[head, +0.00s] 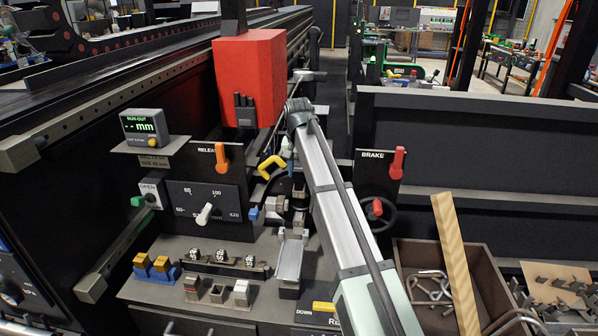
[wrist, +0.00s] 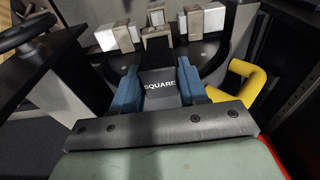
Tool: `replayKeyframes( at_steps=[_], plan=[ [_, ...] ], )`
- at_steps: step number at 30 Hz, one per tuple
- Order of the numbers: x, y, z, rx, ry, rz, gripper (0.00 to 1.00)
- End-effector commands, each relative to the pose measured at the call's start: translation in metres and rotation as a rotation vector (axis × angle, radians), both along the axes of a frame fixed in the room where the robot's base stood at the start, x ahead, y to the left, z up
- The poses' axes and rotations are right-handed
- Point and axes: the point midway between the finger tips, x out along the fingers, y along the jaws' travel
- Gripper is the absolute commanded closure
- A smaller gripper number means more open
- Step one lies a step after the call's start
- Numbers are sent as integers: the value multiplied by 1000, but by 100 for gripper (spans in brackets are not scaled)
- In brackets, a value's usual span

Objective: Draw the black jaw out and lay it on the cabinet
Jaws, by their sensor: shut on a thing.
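My gripper (wrist: 158,66) has two blue fingers, in the wrist view on either side of a black jaw (wrist: 160,96) marked "SQUARE". It is shut on this jaw. The jaw's far end lies at the dark round chuck (wrist: 213,50), among pale metal jaws (wrist: 118,37); I cannot tell whether it is still seated there. In the head view my arm hides most of the chuck area, and I cannot make out the black jaw. The grey cabinet top (head: 140,290) is at the lower left of the head view.
A yellow bent handle (wrist: 243,82) is close to the right finger. The cabinet top holds yellow jaws on a blue base (head: 155,268), a black rack of labelled pieces (head: 222,257) and small blocks (head: 217,293). A brown bin (head: 415,258) with metal hooks stands at right.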

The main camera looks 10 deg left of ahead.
Motion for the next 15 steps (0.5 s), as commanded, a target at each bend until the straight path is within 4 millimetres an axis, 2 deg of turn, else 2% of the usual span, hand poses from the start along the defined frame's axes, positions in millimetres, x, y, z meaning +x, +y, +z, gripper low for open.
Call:
replayKeyframes(
  at_steps=[15],
  plan=[
    [1, 0, 7, 0, -1, 0, 94]
  ],
)
